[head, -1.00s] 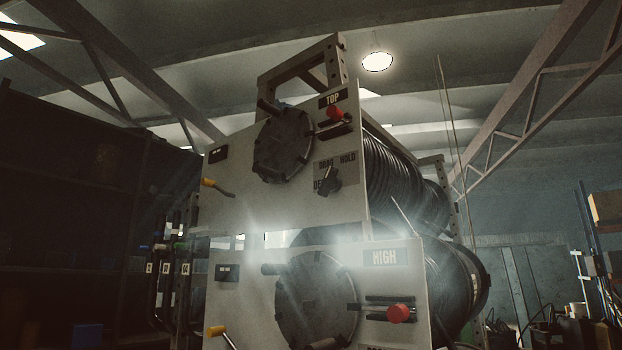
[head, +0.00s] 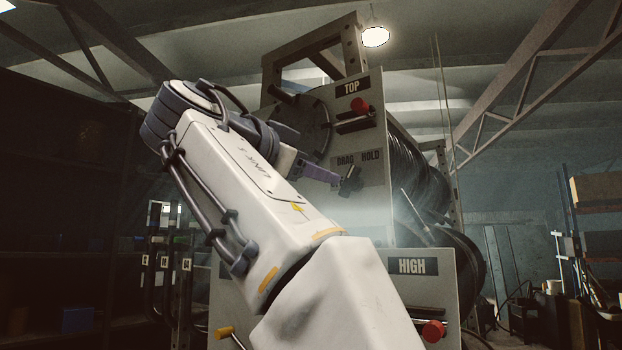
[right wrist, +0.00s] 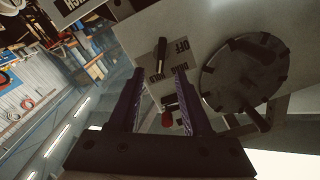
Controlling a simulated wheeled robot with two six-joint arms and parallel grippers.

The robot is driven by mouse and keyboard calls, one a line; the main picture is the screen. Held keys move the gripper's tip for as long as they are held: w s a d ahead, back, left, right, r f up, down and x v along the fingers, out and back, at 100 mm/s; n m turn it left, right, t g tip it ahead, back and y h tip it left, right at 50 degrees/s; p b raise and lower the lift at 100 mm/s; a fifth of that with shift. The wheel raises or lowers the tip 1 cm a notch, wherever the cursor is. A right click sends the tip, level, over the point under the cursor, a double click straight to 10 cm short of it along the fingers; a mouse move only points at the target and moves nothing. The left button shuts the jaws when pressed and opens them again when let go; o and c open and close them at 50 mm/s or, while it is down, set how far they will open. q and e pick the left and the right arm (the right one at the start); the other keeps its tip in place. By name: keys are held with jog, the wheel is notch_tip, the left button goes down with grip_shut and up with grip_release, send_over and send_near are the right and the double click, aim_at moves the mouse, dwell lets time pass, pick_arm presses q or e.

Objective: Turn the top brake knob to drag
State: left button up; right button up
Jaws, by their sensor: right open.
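The top brake knob (head: 351,180) is a small dark knob on the upper panel, below the DRAG and HOLD labels. In the right wrist view the knob (right wrist: 160,53) shows as a dark bar beside the OFF label, just beyond my fingertips and roughly in line with the gap between them. Which label it points to I cannot tell. My right gripper (right wrist: 160,75) is open and empty. In the head view the right gripper (head: 331,178) shows edge-on, with purple finger faces, just left of the knob. Contact is not clear. My left gripper is out of view.
A round dark disc (right wrist: 245,72) sits beside the knob. A red knob (head: 360,105) on a slotted bracket sticks out under the TOP label. The lower HIGH panel (head: 412,285) has another red knob (head: 433,331). Hose reels (head: 415,175) stand behind. My right arm hides much of both panels.

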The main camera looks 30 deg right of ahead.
aim_at(345, 182)
jog(key=p+x, duration=0.1)
jog(key=x, duration=0.3)
jog(key=p+x, duration=0.2)
jog(key=x, duration=0.3)
jog(key=shift+w+r, duration=0.2)
jog(key=shift+w+d+f, duration=0.1)
jog(key=shift+w+d, duration=0.1)
jog(key=shift+d, duration=0.3)
